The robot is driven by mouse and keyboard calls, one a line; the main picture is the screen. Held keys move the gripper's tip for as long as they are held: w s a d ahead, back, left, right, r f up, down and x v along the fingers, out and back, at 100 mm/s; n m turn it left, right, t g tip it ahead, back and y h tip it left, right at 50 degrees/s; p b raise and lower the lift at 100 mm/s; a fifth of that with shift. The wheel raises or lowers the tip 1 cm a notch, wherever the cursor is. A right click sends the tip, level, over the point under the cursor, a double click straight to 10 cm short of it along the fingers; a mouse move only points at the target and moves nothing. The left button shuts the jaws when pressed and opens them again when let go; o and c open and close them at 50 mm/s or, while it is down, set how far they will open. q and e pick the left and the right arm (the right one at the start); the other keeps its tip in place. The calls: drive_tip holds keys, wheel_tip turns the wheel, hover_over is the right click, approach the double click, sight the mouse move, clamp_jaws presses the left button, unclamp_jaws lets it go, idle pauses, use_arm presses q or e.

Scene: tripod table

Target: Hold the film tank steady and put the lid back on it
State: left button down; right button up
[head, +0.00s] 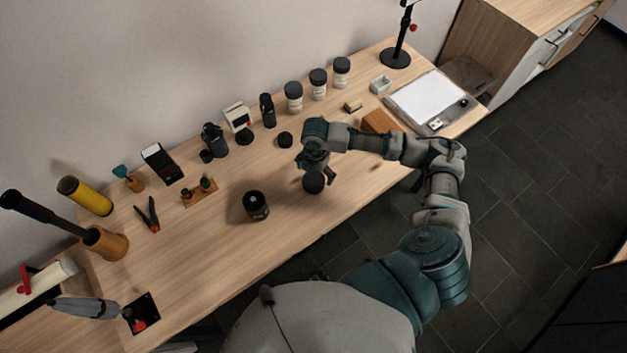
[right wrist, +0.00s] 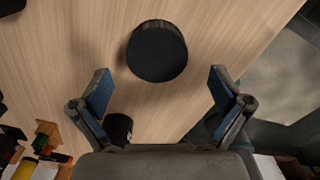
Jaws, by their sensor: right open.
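The film tank (head: 256,205) is a black cylinder standing upright on the wooden table, left of my right gripper in the head view. A dark round piece that looks like the lid (head: 313,182) lies on the table just below my right gripper (head: 320,170). In the right wrist view the lid (right wrist: 157,51) is a black disc ahead of the two fingers, apart from them. My right gripper (right wrist: 160,92) is open and empty. What looks like the tank (right wrist: 118,128) shows beside the left finger, partly hidden by the gripper body. My left gripper is not in view.
Pliers (head: 148,214), a small wooden rack (head: 200,191) and a yellow cylinder (head: 85,195) lie to the left. A small black cap (head: 285,140) and several bottles stand along the wall. A white-topped tray (head: 425,98) is at the right. The table in front of the tank is clear.

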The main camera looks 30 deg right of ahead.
sight(314, 179)
idle(0.3)
wheel_tip(314, 179, down, 5)
drive_tip(key=shift+w+a+f+b, duration=0.1)
drive_tip(key=shift+w+a+b, duration=0.05)
drive_tip(key=shift+b, duration=0.2)
drive_tip(key=shift+f, duration=0.1)
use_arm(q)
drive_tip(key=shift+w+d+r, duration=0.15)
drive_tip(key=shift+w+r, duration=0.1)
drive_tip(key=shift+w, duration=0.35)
use_arm(e)
drive_tip(key=c, duration=1)
